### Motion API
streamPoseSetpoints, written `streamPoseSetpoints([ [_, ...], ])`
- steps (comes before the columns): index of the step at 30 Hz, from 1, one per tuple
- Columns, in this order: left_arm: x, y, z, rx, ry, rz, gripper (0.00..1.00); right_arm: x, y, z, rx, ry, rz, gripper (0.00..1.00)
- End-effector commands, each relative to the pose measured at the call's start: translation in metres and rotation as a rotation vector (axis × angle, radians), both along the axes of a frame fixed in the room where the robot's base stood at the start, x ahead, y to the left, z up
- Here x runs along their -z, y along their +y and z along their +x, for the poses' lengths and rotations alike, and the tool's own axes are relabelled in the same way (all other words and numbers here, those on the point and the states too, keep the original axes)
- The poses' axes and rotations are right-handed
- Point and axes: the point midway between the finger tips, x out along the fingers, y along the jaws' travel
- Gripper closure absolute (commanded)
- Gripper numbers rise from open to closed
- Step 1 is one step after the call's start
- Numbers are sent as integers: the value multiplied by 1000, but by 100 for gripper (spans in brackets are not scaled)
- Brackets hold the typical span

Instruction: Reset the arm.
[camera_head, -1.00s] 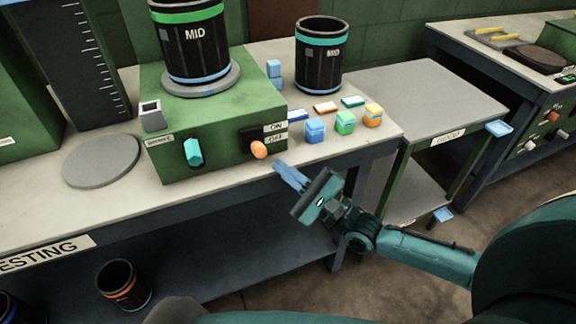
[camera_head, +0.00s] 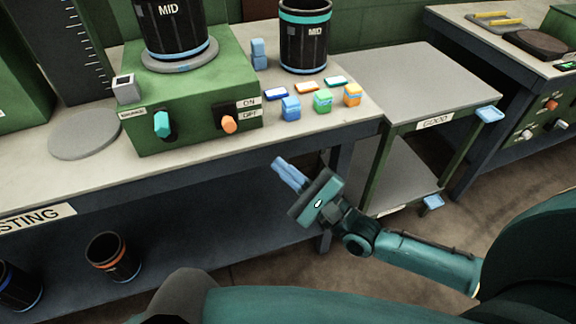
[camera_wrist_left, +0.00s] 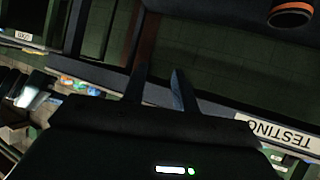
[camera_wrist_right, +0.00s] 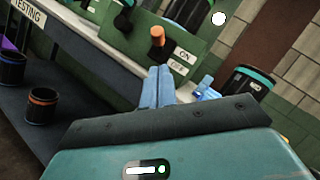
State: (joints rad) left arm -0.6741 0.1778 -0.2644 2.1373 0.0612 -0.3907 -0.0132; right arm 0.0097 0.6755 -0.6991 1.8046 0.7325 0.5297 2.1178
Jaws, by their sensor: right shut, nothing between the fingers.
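My right arm reaches in from the right in the head view. Its gripper (camera_head: 279,164) is shut and empty, with its blue fingers together in front of the testing bench's (camera_head: 60,190) front edge. The fingers touch nothing visible. In the right wrist view the same shut fingers (camera_wrist_right: 161,72) appear in front of the green tester box with its orange knob (camera_wrist_right: 157,37). My left gripper (camera_wrist_left: 160,75) shows only in the left wrist view. Its two dark fingers stand apart with nothing visible between them. The left arm is not recognisable in the head view.
The green tester box (camera_head: 190,120) carries a black MID sleeve (camera_head: 172,30). Another sleeve (camera_head: 304,40) stands on the bench beside small coloured blocks (camera_head: 323,101). A grey GOOD cart (camera_head: 425,85) stands right of the bench. An orange-banded sleeve (camera_head: 113,257) is on the lower shelf.

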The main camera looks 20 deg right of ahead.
Motion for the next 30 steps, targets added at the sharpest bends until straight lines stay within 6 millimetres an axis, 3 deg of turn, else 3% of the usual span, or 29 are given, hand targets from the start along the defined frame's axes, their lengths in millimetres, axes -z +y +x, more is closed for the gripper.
streamPoseSetpoints([
  [20, -3, 1, 0, -2, -1, 1, 71, 2, 5, -5, 15, -15, -56, 100],
  [23, -8, 1, 0, -2, 0, 4, 71, 8, 16, -14, 54, -58, -210, 100],
  [30, -13, 8, -2, -9, 24, 29, 71, 37, 39, -50, 166, -244, -891, 100],
])
